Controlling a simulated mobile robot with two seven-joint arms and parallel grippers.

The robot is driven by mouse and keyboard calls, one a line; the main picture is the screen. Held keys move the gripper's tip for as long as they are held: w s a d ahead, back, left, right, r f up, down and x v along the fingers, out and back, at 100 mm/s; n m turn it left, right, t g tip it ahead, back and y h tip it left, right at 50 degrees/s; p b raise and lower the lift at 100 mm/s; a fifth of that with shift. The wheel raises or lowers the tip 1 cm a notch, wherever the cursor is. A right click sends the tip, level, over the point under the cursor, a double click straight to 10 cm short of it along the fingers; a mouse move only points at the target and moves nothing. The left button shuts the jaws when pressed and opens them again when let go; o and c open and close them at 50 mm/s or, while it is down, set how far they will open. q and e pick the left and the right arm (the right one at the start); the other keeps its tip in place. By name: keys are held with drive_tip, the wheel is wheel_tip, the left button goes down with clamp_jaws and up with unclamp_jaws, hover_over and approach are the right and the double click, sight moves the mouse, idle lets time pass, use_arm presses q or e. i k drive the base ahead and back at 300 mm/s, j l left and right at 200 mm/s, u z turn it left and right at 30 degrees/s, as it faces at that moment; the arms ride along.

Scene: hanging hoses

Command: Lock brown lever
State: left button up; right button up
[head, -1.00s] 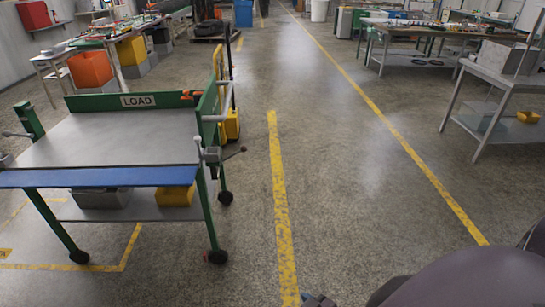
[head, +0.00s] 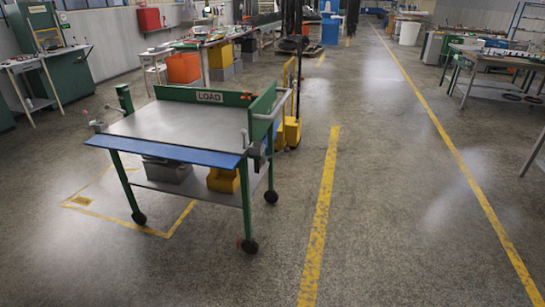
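A green cart with a grey top (head: 178,124) and a LOAD sign (head: 209,97) stands left of centre in the head view. A blue strip (head: 165,151) runs along its front edge. A small lever fitting (head: 97,126) sits at the cart's left front corner. Another lever fitting (head: 246,141) sits at its right front corner. They are too small to tell which one is the brown lever or how it is set. Neither of my grippers is in view.
The cart's lower shelf holds a yellow bin (head: 223,180) and a grey bin (head: 167,170). A yellow hand truck (head: 291,130) stands behind the cart. Workbenches (head: 495,60) are at the right back. The floor in front and right of the cart is clear.

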sight(286, 149)
drive_tip(key=u, duration=0.25)
drive_tip(key=i+l+u, duration=0.15)
drive_tip(key=l+u, duration=0.15)
drive_tip(key=u, duration=0.15)
drive_tip(key=i+l+u, duration=0.1)
drive_tip(key=l+u, duration=0.2)
drive_tip(key=u, duration=0.15)
drive_tip(key=l+u, duration=0.4)
drive_tip(key=l, duration=0.45)
drive_tip(key=l+u, duration=0.3)
drive_tip(key=l, duration=3.4)
drive_tip(key=k, duration=0.05)
